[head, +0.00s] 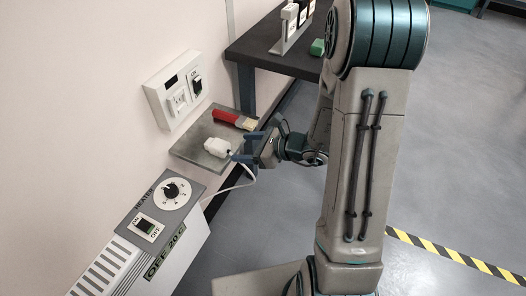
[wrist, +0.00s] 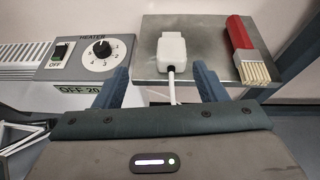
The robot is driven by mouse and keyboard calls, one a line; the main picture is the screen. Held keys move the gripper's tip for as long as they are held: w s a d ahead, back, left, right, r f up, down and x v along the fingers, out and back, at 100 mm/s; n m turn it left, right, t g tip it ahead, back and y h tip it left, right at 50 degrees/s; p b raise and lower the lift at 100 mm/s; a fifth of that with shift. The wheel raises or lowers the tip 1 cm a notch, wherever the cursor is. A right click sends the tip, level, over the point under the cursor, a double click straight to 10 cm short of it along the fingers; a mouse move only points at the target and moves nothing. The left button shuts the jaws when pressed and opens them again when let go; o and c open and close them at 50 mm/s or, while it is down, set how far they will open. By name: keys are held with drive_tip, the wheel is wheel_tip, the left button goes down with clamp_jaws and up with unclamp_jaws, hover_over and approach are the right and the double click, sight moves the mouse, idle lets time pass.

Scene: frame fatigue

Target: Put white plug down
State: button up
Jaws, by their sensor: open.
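The white plug (head: 217,147) lies on a small grey shelf (head: 188,150) below the wall socket. Its white cord (head: 238,184) runs off the shelf's front and hangs down toward the heater. In the wrist view the white plug (wrist: 172,51) lies on the grey shelf (wrist: 205,66), with its cord coming toward me. My gripper (head: 244,147) is open at the shelf's front edge. In the wrist view my gripper's fingers (wrist: 165,84) stand apart on either side of the cord, with the plug just beyond the tips and a gap on both sides.
A red-handled brush (head: 234,120) lies on the shelf right of the plug; it shows in the wrist view (wrist: 241,36). A wall socket panel (head: 176,90) is above. The heater (head: 150,235) stands at left. A dark table (head: 275,52) stands behind with small items.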

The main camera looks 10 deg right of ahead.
drive_tip(key=s+a+r+n+g+h, duration=0.1)
drive_tip(key=s+a+r+n+g, duration=0.1)
drive_tip(key=s+r+n+g, duration=0.3)
drive_tip(key=s+a+n+g+h, duration=0.1)
drive_tip(key=s+n+g, duration=0.1)
drive_tip(key=s+n, duration=0.55)
drive_tip(key=s+d+r+n+h, duration=0.2)
drive_tip(key=d+n+h, duration=0.2)
drive_tip(key=d+n, duration=0.1)
drive_tip(key=s+d+r+n+t+h, duration=0.1)
drive_tip(key=s+d+r+n+h, duration=0.1)
drive_tip(key=d+n+h, duration=0.3)
drive_tip(key=shift+s+d+r+n, duration=0.4)
drive_tip(key=shift+s+d+n, duration=0.15)
drive_tip(key=shift+n, duration=0.4)
wheel_tip(320, 180, up, 21)
drive_tip(key=t+p, duration=0.1)
drive_tip(key=p, duration=1.8)
drive_tip(key=shift+a, duration=0.15)
drive_tip(key=shift+r, duration=0.1)
